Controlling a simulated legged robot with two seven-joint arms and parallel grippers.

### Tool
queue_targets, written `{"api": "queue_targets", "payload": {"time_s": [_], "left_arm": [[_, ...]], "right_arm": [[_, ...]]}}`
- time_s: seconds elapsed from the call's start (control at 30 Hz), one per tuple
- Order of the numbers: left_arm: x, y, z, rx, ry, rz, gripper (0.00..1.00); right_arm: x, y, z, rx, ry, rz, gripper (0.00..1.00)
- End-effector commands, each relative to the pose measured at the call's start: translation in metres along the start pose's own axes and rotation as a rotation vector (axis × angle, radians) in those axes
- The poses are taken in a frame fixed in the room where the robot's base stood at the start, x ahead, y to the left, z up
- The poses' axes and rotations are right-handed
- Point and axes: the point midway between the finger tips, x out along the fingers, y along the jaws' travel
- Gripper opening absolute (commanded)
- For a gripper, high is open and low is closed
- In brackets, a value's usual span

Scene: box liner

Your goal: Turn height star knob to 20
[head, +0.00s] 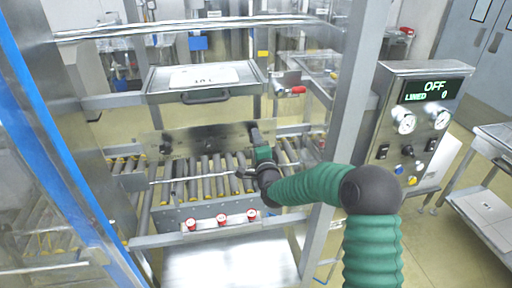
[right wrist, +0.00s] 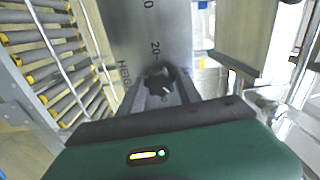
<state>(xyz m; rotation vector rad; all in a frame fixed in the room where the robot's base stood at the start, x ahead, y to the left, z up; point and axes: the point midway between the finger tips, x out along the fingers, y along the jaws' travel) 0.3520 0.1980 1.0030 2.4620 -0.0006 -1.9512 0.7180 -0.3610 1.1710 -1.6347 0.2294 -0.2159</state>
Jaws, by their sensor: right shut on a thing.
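The height star knob (right wrist: 158,80) is dark and lobed, on a grey metal plate (right wrist: 148,25) in the right wrist view. A light mark on the knob points to the lower right. The number 20 is printed just beyond the knob, and part of the word HEIGHT shows to its left. My right gripper (right wrist: 161,88) has its fingers on both sides of the knob and is shut on it. In the head view my right gripper (head: 259,146) is at the right end of the plate (head: 205,138) and hides the knob. My left gripper is not in view.
A roller conveyor (head: 205,180) lies below the plate, with red-and-white knobs (head: 222,218) along its front. A lidded tray (head: 205,80) stands above. A steel post (head: 345,110) is close to my right arm. The control box (head: 425,95) reads OFF and LINED 0.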

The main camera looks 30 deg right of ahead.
Motion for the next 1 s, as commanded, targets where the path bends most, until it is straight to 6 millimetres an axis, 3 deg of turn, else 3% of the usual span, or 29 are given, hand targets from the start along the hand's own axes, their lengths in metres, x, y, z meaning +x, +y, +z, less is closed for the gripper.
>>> {"api": "queue_targets", "payload": {"time_s": [0.03, 1.0], "left_arm": [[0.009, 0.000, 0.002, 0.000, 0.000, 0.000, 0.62], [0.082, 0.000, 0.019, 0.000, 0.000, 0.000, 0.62]], "right_arm": [[-0.001, 0.009, 0.001, -0.044, -0.002, 0.010, 0.00], [-0.001, 0.011, 0.001, -0.965, -0.008, 0.011, 0.00]]}}
